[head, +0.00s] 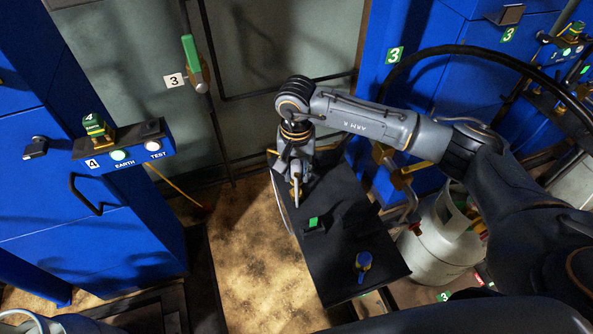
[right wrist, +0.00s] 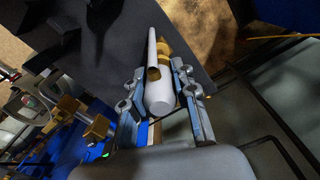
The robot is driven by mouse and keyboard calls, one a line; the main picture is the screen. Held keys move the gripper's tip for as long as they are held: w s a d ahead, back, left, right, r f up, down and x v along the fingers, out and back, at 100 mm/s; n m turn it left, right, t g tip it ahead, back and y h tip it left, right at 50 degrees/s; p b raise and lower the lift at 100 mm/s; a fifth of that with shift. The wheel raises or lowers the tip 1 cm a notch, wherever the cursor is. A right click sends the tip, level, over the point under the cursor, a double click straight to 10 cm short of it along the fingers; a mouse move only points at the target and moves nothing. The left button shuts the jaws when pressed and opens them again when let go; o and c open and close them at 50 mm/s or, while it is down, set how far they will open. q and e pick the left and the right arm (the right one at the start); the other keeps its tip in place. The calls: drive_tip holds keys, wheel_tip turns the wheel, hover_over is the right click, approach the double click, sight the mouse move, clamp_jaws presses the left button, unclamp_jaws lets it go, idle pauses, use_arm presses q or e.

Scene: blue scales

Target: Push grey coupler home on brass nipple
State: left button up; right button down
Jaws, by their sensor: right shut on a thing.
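My right gripper (head: 296,178) is over the far end of a black bench top. In the right wrist view its fingers (right wrist: 160,92) are shut around a pale grey cylinder, which I take to be the grey coupler (right wrist: 160,101). A narrower pale length extends beyond it, and a dark hole shows in its side. A brass-coloured part (right wrist: 164,52), perhaps the nipple, lies close beside the narrow length. Whether it touches or enters the coupler I cannot tell. In the head view the pale piece (head: 298,191) shows below the gripper. My left gripper is not in view.
A white gas cylinder (head: 440,250) stands right of the bench. Blue cabinets (head: 75,215) flank both sides. A black hose (head: 480,52) arches at the upper right.

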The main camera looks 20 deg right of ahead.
sight(297, 181)
drive_tip(key=shift+b, duration=0.55)
idle(0.9)
idle(0.4)
drive_tip(key=shift+f+b, duration=1.9)
drive_tip(key=shift+b, duration=0.2)
drive_tip(key=shift+f, duration=0.1)
drive_tip(key=shift+f, duration=0.1)
drive_tip(key=c, duration=1)
unclamp_jaws()
